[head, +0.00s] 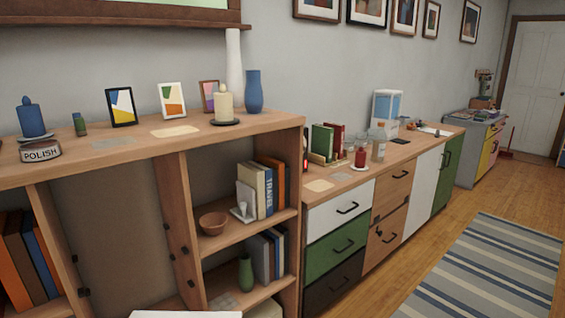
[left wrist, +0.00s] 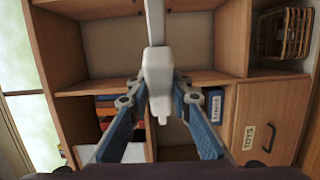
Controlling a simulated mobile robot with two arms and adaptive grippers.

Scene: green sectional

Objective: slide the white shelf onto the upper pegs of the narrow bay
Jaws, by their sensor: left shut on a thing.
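The narrow bay (head: 115,225) is the tall, empty brown-backed opening left of centre in the bookcase. Small dark pegs show on its left wall (head: 75,259) and on its right wall (head: 171,254), at different heights. The white shelf (head: 186,314) shows only as a pale strip at the bottom edge of the head view, below the bay and apart from the visible pegs. My left gripper (left wrist: 159,88) shows in the left wrist view, its blue fingers on either side of a pale piece. Its grip on the shelf is unclear there. My right gripper is in neither view.
Candles, frames and vases stand on the bookcase top (head: 190,140). A basket (left wrist: 284,33) shows in the left wrist view.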

